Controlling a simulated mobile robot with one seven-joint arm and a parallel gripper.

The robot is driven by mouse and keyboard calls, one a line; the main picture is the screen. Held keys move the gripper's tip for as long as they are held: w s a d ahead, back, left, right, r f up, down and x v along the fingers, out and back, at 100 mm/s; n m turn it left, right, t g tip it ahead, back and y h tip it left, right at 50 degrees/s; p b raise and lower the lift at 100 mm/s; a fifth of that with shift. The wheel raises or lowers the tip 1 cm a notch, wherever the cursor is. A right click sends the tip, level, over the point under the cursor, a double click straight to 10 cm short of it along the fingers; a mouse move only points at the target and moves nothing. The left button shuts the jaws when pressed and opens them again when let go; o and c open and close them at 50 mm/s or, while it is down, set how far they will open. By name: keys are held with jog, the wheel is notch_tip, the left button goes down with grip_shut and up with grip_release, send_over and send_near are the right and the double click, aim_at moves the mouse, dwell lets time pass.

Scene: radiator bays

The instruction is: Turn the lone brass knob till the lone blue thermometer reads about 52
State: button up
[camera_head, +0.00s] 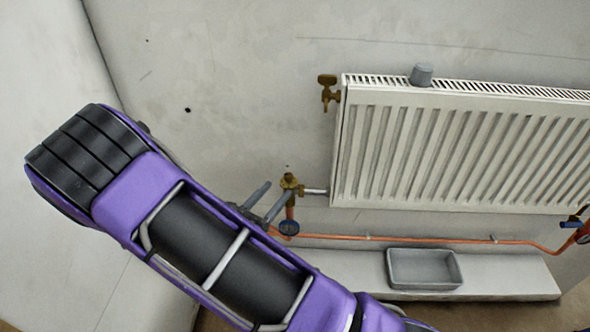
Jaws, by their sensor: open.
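A brass knob on a valve (289,183) sits at the lower left corner of the white radiator, on a copper pipe. A small round blue thermometer (289,227) is on the pipe just below it. Its face is too small to read. My gripper (277,189) is open, its two grey fingers pointing up and right towards the brass knob. The finger tips are close to the knob's left side; I cannot tell whether they touch it. My purple arm hides the gripper's base.
The white radiator (440,150) carries a grey cup-like object (421,75) on top. Another brass fitting (327,90) is at its upper left. A grey tray (425,269) sits on a low ledge (515,277). A copper pipe (400,239) runs below.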

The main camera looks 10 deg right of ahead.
aim_at(291, 174)
jog(key=x, duration=1)
grip_shut()
